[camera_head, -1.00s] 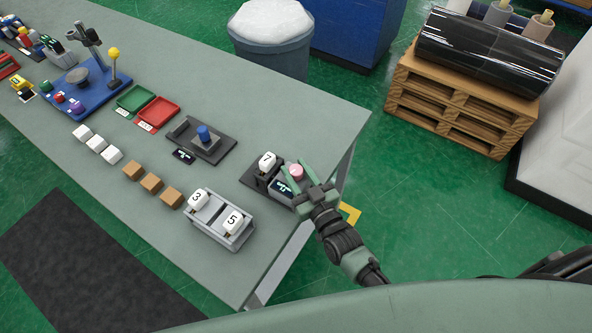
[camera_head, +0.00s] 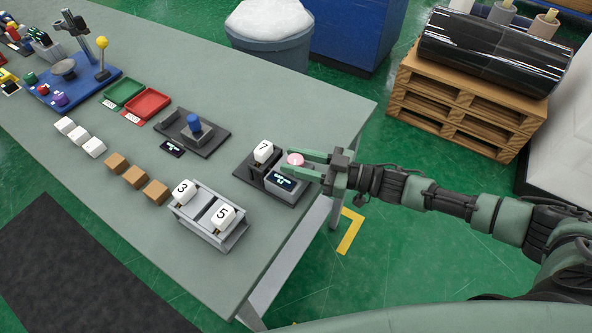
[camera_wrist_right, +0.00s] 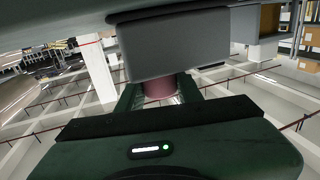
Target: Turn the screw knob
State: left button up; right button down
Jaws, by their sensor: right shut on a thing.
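A pink round knob (camera_head: 295,159) sits on a small dark device with a lit display (camera_head: 284,182) at the right end of the table. My right gripper (camera_head: 304,163) reaches in from the right, with its green fingers on either side of the knob, shut on it. In the right wrist view the knob (camera_wrist_right: 160,88) shows as a dull red cylinder between the two fingers, against a grey block. The fingers hide part of the knob's sides. My left gripper is not in view.
A block marked 7 (camera_head: 263,151) stands just left of the knob. A grey holder (camera_head: 207,238) with blocks 3 and 5 is nearer. A black fixture with a blue knob (camera_head: 194,123) lies further left. The table (camera_head: 300,100) is clear behind the device.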

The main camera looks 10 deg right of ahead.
jog(key=n+g+b, duration=0.1)
jog(key=n+g+y+b, duration=0.1)
jog(key=g, duration=0.1)
jog(key=shift+w+f+y, duration=0.1)
jog(key=shift+f+y, duration=0.05)
jog(key=shift+y, duration=0.15)
jog(key=shift+n+g+b, duration=0.6)
jog(key=shift+n+g, duration=0.1)
jog(key=shift+g, duration=0.2)
jog(key=shift+r+y, duration=0.25)
jog(key=shift+y, duration=0.05)
jog(key=c, duration=0.9)
grip_release()
jog(key=shift+a, duration=0.1)
jog(key=shift+c, duration=0.2)
jog(key=shift+d+f, duration=0.1)
jog(key=shift+d, duration=0.35)
jog(key=b+v, duration=0.2)
jog(key=v, duration=0.5)
